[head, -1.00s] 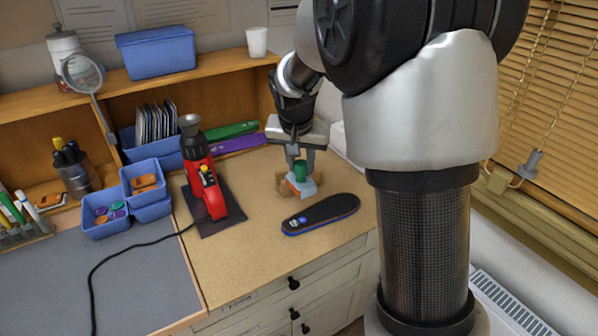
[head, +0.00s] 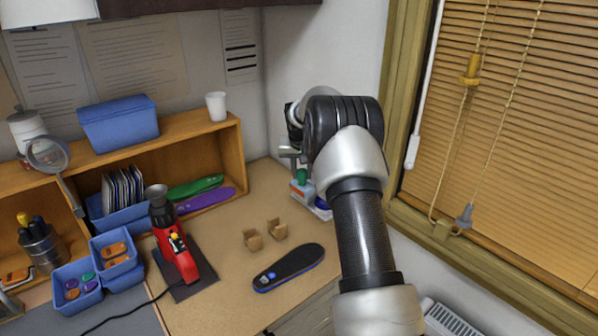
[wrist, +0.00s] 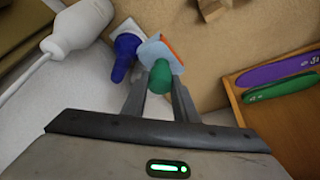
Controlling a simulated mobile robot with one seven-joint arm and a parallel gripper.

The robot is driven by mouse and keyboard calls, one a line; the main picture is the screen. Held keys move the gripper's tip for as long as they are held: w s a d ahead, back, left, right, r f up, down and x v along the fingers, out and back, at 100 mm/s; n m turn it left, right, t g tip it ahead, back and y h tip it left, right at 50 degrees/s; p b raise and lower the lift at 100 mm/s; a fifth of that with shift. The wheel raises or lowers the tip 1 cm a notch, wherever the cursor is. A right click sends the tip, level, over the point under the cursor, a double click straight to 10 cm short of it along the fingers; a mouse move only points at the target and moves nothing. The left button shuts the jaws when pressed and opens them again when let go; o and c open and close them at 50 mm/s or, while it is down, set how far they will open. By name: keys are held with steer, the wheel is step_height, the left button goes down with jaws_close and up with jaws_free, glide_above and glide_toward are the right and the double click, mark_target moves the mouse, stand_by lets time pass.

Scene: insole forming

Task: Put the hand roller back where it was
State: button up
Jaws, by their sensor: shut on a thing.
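A tool with a green knob handle (wrist: 160,76), a pale blue body and an orange edge sits between the fingers of my gripper (wrist: 159,92) in the wrist view. I take it to be the hand roller, though its roller is not clear. My gripper is shut on the handle. In the head view the tool (head: 303,190) is at the back right of the table, with my gripper (head: 300,168) above it, partly hidden by my arm. I cannot tell whether it touches the surface. Two small brown blocks (head: 253,240) (head: 278,229) stand apart on the table.
A blue-handled tool (wrist: 125,56) with a white base is close beside the held tool, and a white bottle-like object (wrist: 77,28) lies beyond. A dark insole (head: 290,267) lies near the front edge. A red device (head: 174,245) stands left. The wall and window blinds are at right.

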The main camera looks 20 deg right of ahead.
mark_target(302, 180)
steer(key=shift+f+b, duration=3.2)
steer(key=shift+f, duration=2.5)
steer(key=shift+f+b, duration=0.35)
steer(key=shift+f, duration=0.05)
steer(key=o, duration=1.5)
steer(key=shift+f, duration=0.1)
steer(key=shift+o, duration=0.5)
steer(key=shift+r+p, duration=2.15)
steer(key=shift+r, duration=2.4)
